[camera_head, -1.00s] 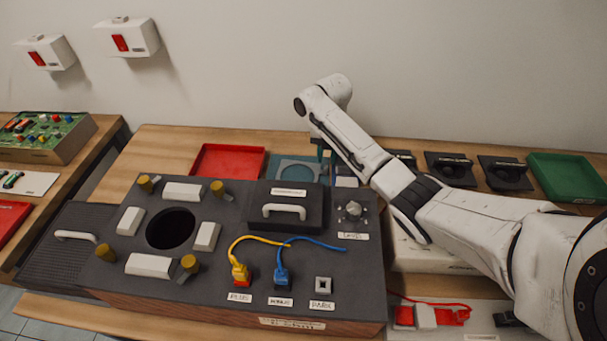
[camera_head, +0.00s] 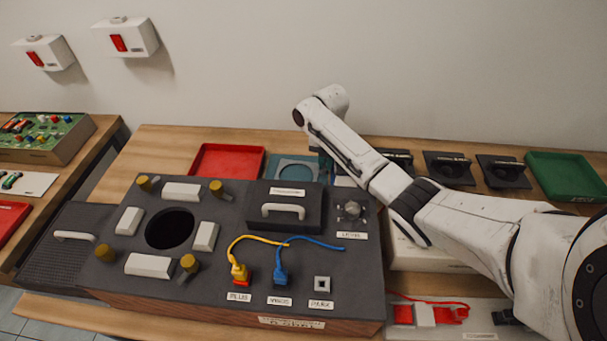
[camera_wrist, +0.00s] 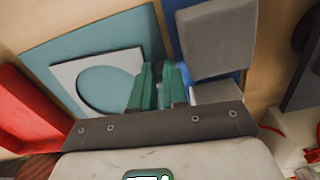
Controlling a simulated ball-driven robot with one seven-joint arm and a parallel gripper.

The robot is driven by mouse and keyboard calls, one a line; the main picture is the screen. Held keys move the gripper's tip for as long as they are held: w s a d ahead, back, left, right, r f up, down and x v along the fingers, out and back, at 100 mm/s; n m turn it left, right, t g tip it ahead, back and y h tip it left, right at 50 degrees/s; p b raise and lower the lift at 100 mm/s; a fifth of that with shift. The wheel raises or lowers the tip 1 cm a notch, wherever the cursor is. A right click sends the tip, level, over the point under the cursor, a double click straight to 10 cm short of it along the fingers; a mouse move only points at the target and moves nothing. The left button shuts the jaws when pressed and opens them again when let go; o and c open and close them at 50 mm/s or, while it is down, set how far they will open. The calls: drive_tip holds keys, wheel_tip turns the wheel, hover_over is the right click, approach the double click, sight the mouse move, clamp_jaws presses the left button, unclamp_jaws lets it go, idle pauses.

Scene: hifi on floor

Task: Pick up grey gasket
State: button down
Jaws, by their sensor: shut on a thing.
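The grey gasket (camera_wrist: 69,73) is a flat, light grey square plate with a large round hole. In the wrist view it lies over a teal mat (camera_wrist: 104,32). In the head view the gasket (camera_head: 283,166) shows behind the black box with a handle, on the teal mat (camera_head: 310,161). My gripper (camera_wrist: 158,88) has green fingers at the gasket's right edge and is shut on it; the fingers hide that edge. I cannot tell whether the gasket is clear of the mat. In the head view my fingers are mostly hidden.
A red tray (camera_head: 227,146) lies left of the mat and a green tray (camera_head: 567,175) at the far right. A grey block (camera_wrist: 217,40) on a blue mat is close to my fingers. The dark console (camera_head: 340,255) with knobs and cables stands in front.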

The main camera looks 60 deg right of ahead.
wheel_tip(320, 180, up, 10)
idle(0.6)
drive_tip(key=shift+r, duration=0.1)
